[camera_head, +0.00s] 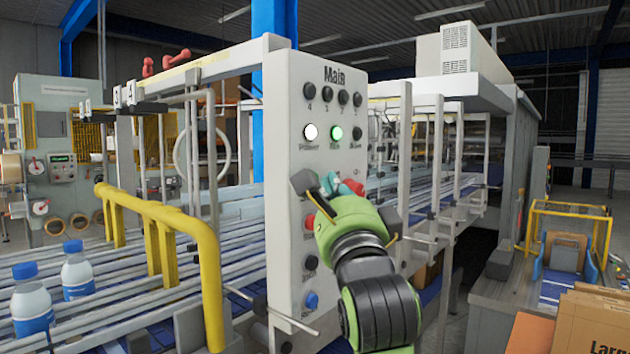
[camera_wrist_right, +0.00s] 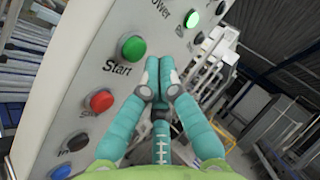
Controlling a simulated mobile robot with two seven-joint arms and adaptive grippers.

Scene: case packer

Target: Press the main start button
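The white control panel (camera_head: 282,180) is marked "Main" and stands upright in the middle of the head view. The green Start button (camera_wrist_right: 133,47) shows clearly in the right wrist view, with "Start" printed below it. In the head view my right gripper (camera_head: 328,183) hides this button. My right gripper also shows in the wrist view (camera_wrist_right: 158,66), its teal fingers brought together with nothing between them. The fingertips appear just right of the Start button there; I cannot tell how far they are from the panel face. My left gripper is out of view.
Below Start are a red button (camera_head: 309,221), a black knob (camera_head: 311,262) and a blue button (camera_head: 311,300). A lit green lamp (camera_head: 337,133) sits above. A yellow rail (camera_head: 160,215) and bottles (camera_head: 78,272) are left; cardboard boxes (camera_head: 590,320) are lower right.

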